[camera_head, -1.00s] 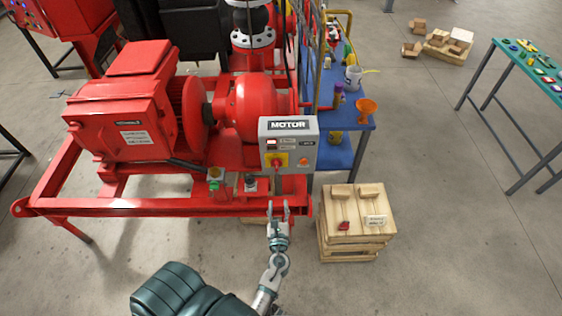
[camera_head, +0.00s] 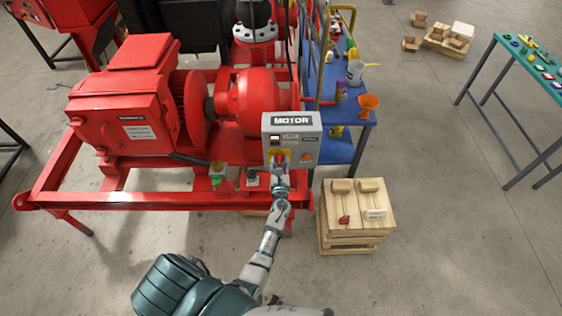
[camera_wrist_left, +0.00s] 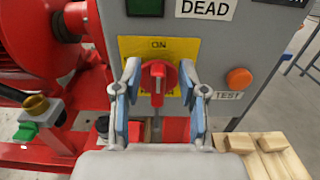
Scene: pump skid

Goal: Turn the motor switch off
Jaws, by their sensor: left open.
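The grey motor box (camera_head: 305,147) stands at the front right of the red skid, with a MOTOR label on top. Its red rotary switch (camera_wrist_left: 158,78) sits on a yellow plate (camera_wrist_left: 130,48) marked ON at the top; the lower marking is mostly hidden. The knob's handle looks upright. My left gripper (camera_head: 279,164) is at the box front and hides most of the switch in the head view. In the left wrist view, the left gripper (camera_wrist_left: 160,88) is open, one finger on each side of the knob, with gaps showing. My right gripper is not in view.
An orange button (camera_wrist_left: 239,78) marked TEST is right of the switch. A wooden crate (camera_head: 347,239) with small blocks stands right of the skid. A blue cart (camera_head: 340,152) stands behind it. A green button (camera_wrist_left: 26,131) is at lower left.

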